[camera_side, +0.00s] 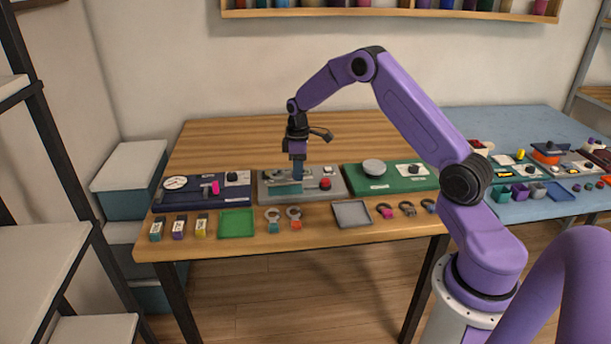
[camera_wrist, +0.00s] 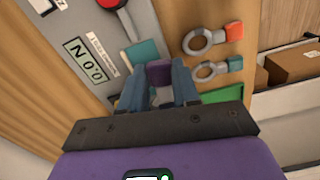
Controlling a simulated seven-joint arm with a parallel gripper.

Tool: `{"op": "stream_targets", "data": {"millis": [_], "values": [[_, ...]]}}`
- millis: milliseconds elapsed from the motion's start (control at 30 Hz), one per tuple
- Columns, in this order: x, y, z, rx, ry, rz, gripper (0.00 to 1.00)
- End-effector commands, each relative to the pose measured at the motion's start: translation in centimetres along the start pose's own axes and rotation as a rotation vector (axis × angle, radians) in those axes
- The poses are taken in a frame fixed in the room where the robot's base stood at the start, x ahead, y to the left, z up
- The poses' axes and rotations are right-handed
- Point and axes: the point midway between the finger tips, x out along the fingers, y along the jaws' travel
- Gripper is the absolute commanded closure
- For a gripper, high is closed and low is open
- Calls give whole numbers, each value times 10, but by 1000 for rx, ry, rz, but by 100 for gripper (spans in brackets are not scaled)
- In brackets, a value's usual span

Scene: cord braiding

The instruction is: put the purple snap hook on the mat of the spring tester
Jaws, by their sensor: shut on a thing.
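My gripper (camera_side: 298,172) is over the grey spring tester (camera_side: 332,195), the middle station on the wooden table. In the wrist view its blue fingers (camera_wrist: 160,88) are shut on the purple snap hook (camera_wrist: 158,71). Only the hook's purple block shows clearly; its metal part is mostly hidden by the fingers. I cannot tell whether the hook touches the mat.
The tester has a display (camera_wrist: 85,60) reading 0.0 and a red knob (camera_side: 325,183). Teal (camera_side: 273,219) and orange (camera_side: 295,218) snap hooks lie in front, beside a green tray (camera_side: 237,223). A dial station (camera_side: 205,191) stands left, a green station (camera_side: 395,178) right.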

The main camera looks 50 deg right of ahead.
Motion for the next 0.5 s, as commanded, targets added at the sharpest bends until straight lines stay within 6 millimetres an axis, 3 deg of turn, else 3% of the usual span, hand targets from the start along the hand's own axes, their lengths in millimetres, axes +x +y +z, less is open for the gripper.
{"op": "stream_targets", "data": {"millis": [200,500], "values": [[7,21,-4,-138,1,1,99],[21,25,-4,-164,0,0,99]]}}
